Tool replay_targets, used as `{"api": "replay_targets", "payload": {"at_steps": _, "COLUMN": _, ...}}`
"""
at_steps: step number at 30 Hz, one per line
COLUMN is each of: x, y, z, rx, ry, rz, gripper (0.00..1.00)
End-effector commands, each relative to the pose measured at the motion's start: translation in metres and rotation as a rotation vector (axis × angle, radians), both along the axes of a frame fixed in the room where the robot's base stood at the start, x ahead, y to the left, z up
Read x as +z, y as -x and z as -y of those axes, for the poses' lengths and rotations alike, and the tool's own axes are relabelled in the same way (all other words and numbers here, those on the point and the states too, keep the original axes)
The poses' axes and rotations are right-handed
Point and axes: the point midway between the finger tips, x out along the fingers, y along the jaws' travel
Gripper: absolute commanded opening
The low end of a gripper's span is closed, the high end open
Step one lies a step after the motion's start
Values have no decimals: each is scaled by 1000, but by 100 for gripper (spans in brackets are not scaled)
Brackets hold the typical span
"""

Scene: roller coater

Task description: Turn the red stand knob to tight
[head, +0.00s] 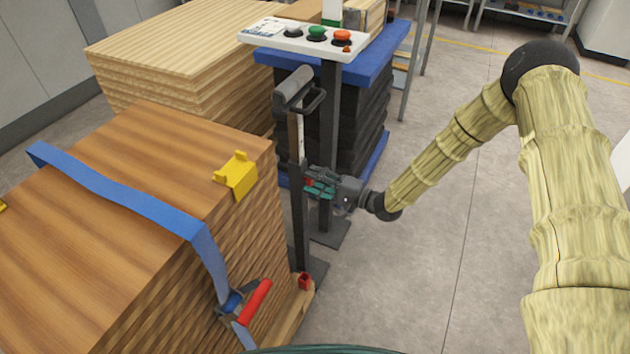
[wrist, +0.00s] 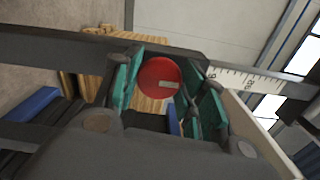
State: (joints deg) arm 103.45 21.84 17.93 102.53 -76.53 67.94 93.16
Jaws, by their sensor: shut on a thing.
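In the head view my gripper (head: 318,183) reaches the stand from the right, and only a little red shows between the fingers.
A stack of brown boards (head: 110,190) with a blue strap (head: 120,192), yellow corner piece (head: 236,175) and red-handled ratchet (head: 255,300) stands at left. A button panel (head: 290,38) stands behind the stand. Black stacked goods (head: 360,115) are close behind. Floor at right is clear.

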Motion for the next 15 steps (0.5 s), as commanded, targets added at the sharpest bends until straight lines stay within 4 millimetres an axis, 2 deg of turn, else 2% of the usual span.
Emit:
{"api": "replay_targets", "payload": {"at_steps": 5, "x": -1, "y": -1, "z": 2, "rx": -3, "ry": 1, "rz": -1, "gripper": 18}}
{"api": "replay_targets", "payload": {"at_steps": 6, "x": -1, "y": 0, "z": 2, "rx": -4, "ry": 1, "rz": -1, "gripper": 43}}
{"api": "replay_targets", "payload": {"at_steps": 9, "x": -1, "y": 0, "z": 2, "rx": -3, "ry": 1, "rz": -1, "gripper": 62}}
{"api": "replay_targets", "payload": {"at_steps": 15, "x": 0, "y": 0, "z": 0, "rx": 0, "ry": 1, "rz": 0, "gripper": 63}}
